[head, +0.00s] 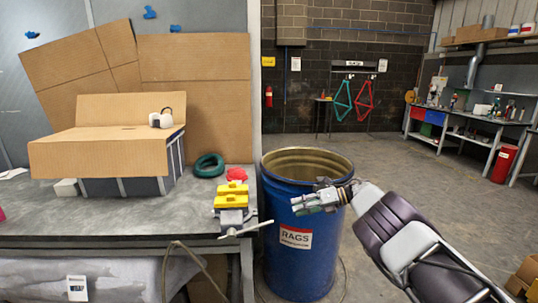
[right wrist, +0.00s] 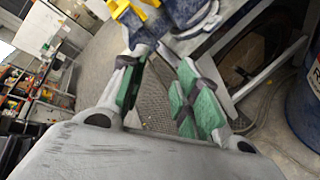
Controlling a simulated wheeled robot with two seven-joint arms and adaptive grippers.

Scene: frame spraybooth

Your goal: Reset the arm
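My right arm comes in from the lower right of the head view. Its gripper (head: 322,198) is in front of the blue rag barrel (head: 300,255), near its upper part; I cannot tell whether it touches. In the right wrist view the two green-padded fingers (right wrist: 158,92) stand apart with nothing held between them. The floor and part of the bench show beyond the gap. My left arm and gripper are not in view.
A workbench (head: 120,220) at left carries a vise with yellow jaws (head: 231,196), a green coil (head: 208,165) and a cardboard-topped dark box (head: 125,187). Bare floor (head: 430,185) lies right of the barrel. Another bench (head: 470,118) stands at far right.

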